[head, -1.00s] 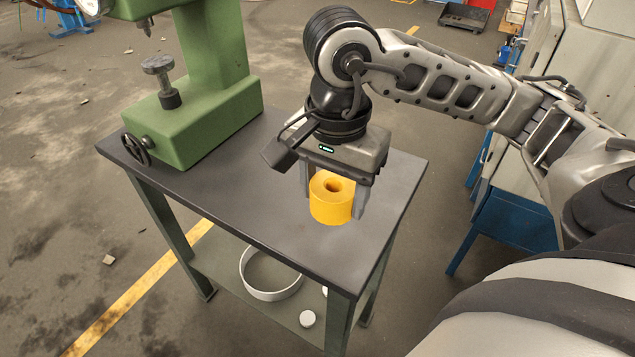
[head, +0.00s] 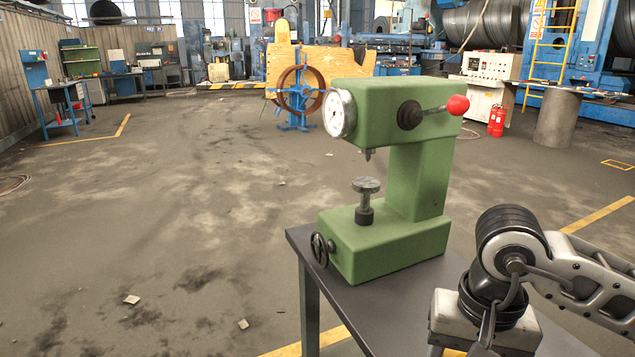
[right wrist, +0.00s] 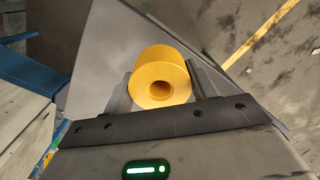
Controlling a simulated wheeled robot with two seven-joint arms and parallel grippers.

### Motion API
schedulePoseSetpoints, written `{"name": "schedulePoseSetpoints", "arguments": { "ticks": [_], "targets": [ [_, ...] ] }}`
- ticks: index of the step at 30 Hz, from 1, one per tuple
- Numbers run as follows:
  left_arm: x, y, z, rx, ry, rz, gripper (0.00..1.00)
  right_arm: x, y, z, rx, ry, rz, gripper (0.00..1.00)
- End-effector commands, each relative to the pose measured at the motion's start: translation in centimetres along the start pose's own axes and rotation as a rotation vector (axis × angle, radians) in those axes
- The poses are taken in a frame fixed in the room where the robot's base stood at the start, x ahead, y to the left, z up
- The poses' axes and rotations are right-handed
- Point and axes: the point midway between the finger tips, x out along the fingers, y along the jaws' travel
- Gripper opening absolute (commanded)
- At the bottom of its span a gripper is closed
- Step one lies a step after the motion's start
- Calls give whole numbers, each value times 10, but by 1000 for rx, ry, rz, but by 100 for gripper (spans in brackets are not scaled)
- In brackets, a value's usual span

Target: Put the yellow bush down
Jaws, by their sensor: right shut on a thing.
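The yellow bush (right wrist: 152,60) is a short thick ring with a round hole, seen in the right wrist view between the two fingers of my right gripper (right wrist: 160,85). The gripper is shut on its sides. The grey table top (right wrist: 105,50) lies behind it; I cannot tell from this view whether the bush touches it. In the head view my right gripper's body (head: 480,325) is over the near part of the table (head: 400,300) at the lower right, with its fingertips cut off by the bottom edge. My left gripper is not in view.
A green press (head: 405,180) with a dial, a red-knobbed lever and a small handwheel stands on the far part of the table. Open floor (head: 170,230) lies left of the table. Workshop benches and machines are far behind.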

Motion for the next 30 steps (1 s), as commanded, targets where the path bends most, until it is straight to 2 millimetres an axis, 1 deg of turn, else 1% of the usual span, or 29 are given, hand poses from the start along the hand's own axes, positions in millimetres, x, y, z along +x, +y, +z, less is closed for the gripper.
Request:
{"name": "schedulePoseSetpoints", "arguments": {
  "ticks": [3, 6, 11, 25, 28, 30],
  "targets": [
    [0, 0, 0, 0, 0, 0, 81, 11, -10, -13, -168, 6, 7, 14],
    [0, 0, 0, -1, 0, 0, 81, 17, -14, -20, -269, 12, 14, 14],
    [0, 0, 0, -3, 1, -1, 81, 22, -17, -26, -347, 17, 24, 14],
    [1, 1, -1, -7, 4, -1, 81, 22, -17, -25, -346, 16, 22, 14],
    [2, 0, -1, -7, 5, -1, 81, 18, -14, -24, -287, 15, 20, 14],
    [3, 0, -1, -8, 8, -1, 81, 13, -11, -23, -202, 14, 16, 14]
  ]
}}
